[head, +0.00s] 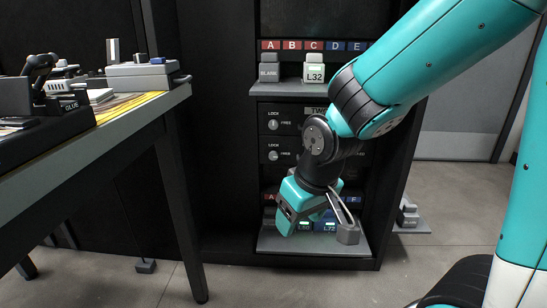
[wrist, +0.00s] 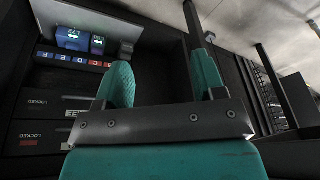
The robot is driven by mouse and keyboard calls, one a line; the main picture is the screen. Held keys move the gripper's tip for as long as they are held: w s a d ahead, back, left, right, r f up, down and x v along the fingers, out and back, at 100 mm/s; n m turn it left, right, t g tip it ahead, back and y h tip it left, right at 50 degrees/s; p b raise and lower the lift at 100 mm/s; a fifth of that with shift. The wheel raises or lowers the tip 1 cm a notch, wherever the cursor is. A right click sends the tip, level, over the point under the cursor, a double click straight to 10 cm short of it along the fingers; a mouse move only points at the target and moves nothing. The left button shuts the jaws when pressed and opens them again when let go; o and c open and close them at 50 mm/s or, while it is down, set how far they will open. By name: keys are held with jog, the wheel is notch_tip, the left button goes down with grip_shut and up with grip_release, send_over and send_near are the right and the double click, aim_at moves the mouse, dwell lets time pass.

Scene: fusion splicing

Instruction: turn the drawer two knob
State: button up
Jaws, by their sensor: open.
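Two dark drawers sit in the black cabinet in the head view. The upper drawer (head: 292,113) bears a partly covered label that seems to start "TW". Its small round knob (head: 273,125) is at the left, between the words LOCK and FREE; its exact angle is too small to tell. My gripper (head: 290,222) hangs below and to the right of it, in front of the lower shelf, apart from the knob. In the wrist view my gripper (wrist: 162,75) shows two teal fingers spread apart with nothing between them. The upper drawer's knob cannot be made out there.
The lower drawer has a similar knob (head: 273,156). The upper shelf (head: 290,88) holds a grey block and a lit L32 block (head: 314,73). The lower shelf (head: 275,242) holds lit blocks near my gripper. A workbench (head: 130,118) with devices stands at left.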

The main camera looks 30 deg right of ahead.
jog(key=w+d+f+m+t+h+b, duration=0.15)
jog(key=w+d+f+b, duration=0.3)
jog(key=f, duration=0.45)
jog(key=n+t+h+p, duration=0.5)
jog(key=n+t+p, duration=0.4)
jog(key=t+p, duration=0.85)
send_near(273, 125)
notch_tip(273, 125, up, 3)
jog(key=w+g+p, duration=0.2)
jog(key=shift+y, duration=0.25)
jog(key=b+x, duration=0.2)
jog(key=x, duration=0.1)
jog(key=f+b+x, duration=0.1)
jog(key=x, duration=0.1)
jog(key=shift+w+d, duration=0.25)
jog(key=shift+d, duration=0.15)
jog(key=shift+w+d+r, duration=0.15)
jog(key=shift+w+r, duration=0.2)
jog(key=shift+w, duration=0.25)
